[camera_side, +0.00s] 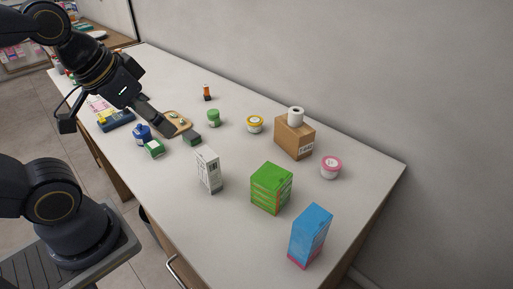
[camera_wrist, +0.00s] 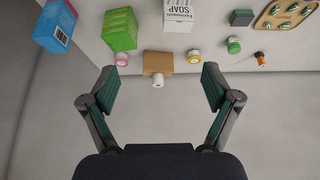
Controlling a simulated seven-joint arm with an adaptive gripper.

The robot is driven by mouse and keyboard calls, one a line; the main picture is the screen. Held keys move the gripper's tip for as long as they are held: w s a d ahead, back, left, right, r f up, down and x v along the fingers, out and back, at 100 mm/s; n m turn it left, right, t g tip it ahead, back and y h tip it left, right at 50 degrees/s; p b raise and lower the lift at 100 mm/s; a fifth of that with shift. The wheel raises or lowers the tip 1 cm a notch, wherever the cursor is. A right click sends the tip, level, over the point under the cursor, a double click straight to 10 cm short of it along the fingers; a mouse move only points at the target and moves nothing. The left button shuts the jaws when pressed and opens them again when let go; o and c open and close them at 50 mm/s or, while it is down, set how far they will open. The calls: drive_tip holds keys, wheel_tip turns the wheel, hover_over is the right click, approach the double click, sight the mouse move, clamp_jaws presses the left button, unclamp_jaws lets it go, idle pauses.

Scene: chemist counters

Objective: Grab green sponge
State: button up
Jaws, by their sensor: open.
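A small dark green block (camera_side: 191,138), which looks like the green sponge, lies on the counter in the side view, just right of the wooden board.
The wooden board (camera_side: 181,120) shows near my gripper. A blue bottle (camera_side: 142,133), green jar (camera_side: 214,118), white box (camera_side: 208,170), green box (camera_side: 271,188), blue box (camera_side: 310,236) and brown box with a white roll (camera_side: 294,139) stand around. The counter's right end has free room.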

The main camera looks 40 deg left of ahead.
idle(0.3)
drive_tip(key=w+a+r+m, duration=0.3)
drive_tip(key=w+r, duration=0.4)
drive_tip(key=w, duration=0.1)
drive_tip(key=n+g, duration=0.3)
drive_tip(key=g, duration=0.3)
hover_over(191, 134)
wheel_tip(191, 134, down, 20)
wheel_tip(191, 134, down, 9)
drive_tip(key=shift+f, duration=2.95)
